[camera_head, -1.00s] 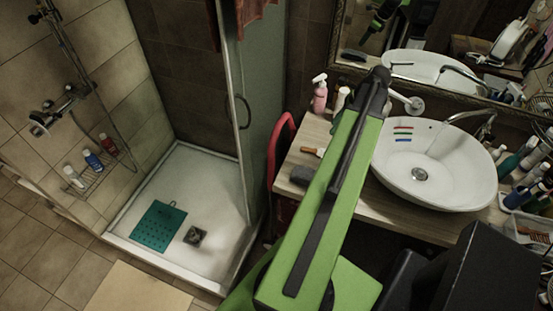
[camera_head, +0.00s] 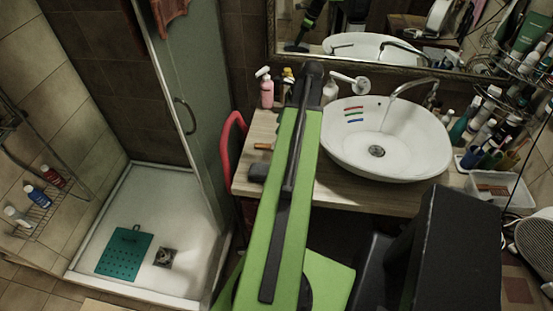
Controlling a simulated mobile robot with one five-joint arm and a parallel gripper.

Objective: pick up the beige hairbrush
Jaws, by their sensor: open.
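I cannot make out a beige hairbrush for certain. A small item with an orange-brown part (camera_head: 262,146) lies on the wooden counter (camera_head: 345,194), left of my arm; it is too small to tell what it is. A dark block-like thing (camera_head: 258,172) shows just in front of it, at the arm's left edge. My green arm stretches over the counter left of the sink and hides part of the counter. My gripper's fingers do not show clearly; the arm hides that area.
A white oval sink (camera_head: 345,158) with a tap stands right of my arm. A pink bottle (camera_head: 267,93) stands at the back. Several bottles and a clear container (camera_head: 497,188) crowd the right side. A red chair (camera_head: 227,150) and shower tray (camera_head: 190,235) are left.

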